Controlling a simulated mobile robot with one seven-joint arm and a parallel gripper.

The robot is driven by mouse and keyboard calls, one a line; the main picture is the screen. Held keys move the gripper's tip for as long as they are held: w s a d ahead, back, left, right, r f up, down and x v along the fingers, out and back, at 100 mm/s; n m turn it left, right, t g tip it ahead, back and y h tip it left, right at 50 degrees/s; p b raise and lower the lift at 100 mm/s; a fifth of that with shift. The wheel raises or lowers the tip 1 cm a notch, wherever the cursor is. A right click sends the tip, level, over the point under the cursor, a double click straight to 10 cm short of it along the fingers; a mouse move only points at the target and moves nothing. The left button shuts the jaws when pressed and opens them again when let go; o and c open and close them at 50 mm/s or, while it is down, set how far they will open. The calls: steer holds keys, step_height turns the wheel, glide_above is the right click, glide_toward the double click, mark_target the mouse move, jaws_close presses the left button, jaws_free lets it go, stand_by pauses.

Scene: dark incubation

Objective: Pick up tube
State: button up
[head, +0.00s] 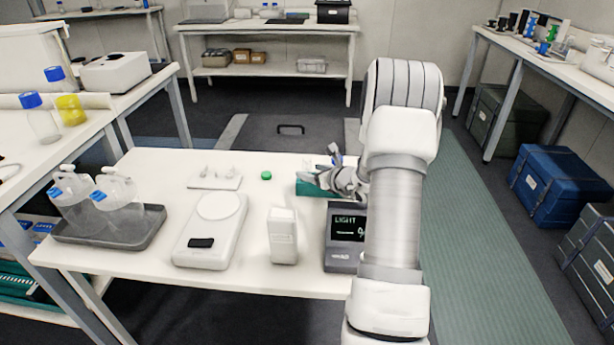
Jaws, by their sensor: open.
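My gripper (338,178) is open at the back right of the white table, over a teal rack (314,190). A pale tube-like shape (333,152) and a small blue spot show beside the fingers, too small to identify surely. My arm and gripper hide much of the rack's right side. I cannot tell whether the fingers touch a tube. A green cap (266,175) lies on the table left of the rack.
On the white table (262,220) stand a white plate with small pieces (214,182), a scale (211,229), a white box (283,236), a dark display reading LIGHT (344,238), and a grey tray (110,234) with wash bottles. The table between the scale and rack is mostly clear.

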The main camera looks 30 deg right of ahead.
steer(key=shift+b+x, duration=0.45)
steer(key=shift+x, duration=2.25)
steer(key=shift+a+r, duration=0.15)
jaws_close()
